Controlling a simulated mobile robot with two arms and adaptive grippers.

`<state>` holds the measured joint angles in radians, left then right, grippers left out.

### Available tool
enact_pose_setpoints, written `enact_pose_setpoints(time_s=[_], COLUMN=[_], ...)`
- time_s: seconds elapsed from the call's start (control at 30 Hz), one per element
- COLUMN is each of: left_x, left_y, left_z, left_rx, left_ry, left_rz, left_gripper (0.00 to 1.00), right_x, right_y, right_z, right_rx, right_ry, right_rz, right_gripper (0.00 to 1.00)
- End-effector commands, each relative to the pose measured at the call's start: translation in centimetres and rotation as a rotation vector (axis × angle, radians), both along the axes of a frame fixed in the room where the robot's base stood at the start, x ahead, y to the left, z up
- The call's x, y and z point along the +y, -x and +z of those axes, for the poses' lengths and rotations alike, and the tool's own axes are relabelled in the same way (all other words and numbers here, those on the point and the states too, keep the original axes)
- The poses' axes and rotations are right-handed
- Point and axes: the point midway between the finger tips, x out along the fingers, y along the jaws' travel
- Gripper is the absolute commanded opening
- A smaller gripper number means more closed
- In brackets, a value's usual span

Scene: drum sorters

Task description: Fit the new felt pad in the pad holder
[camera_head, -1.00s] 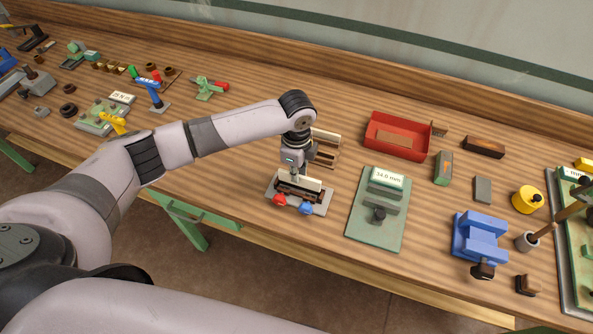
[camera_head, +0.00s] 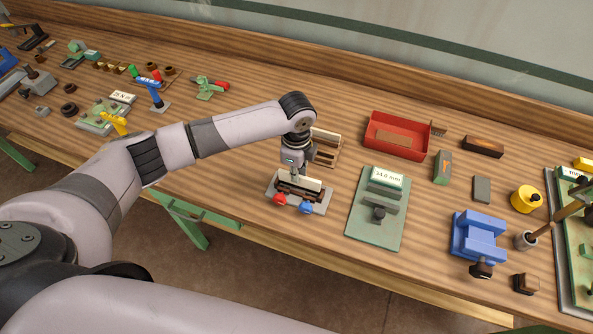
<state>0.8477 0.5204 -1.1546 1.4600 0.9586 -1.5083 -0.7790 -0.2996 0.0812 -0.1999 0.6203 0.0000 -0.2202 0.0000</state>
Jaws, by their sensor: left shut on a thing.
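The pad holder (camera_head: 318,207) is a grey plate with a dark slotted body and a red and a blue knob at its front, near the table's front edge. A pale felt pad (camera_head: 308,183) stands upright in or just above the dark body; I cannot tell how deep it sits. My left gripper (camera_head: 294,176) points down over the holder and is shut on the pad, its fingertips small and partly hidden. My right gripper is out of view.
A wooden rack (camera_head: 328,158) with a pale strip stands just behind the gripper. A green gauge plate (camera_head: 364,232) is right of the holder, a red tray (camera_head: 378,121) behind it, and a blue vise (camera_head: 470,243) farther right. The table left of the holder is partly clear.

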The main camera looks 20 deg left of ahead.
Motion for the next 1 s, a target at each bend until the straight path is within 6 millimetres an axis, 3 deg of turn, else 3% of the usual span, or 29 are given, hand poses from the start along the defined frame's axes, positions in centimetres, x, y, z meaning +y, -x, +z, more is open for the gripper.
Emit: enact_pose_setpoints(time_s=[1.0], left_x=[0.0], left_y=[0.0], left_z=[-2.6], left_rx=[0.0], left_ry=[0.0], left_rz=[0.0], left_gripper=[0.0], right_x=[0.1], right_y=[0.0], right_z=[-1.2], right_rx=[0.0], right_ry=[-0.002], right_rz=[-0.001], right_gripper=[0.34])
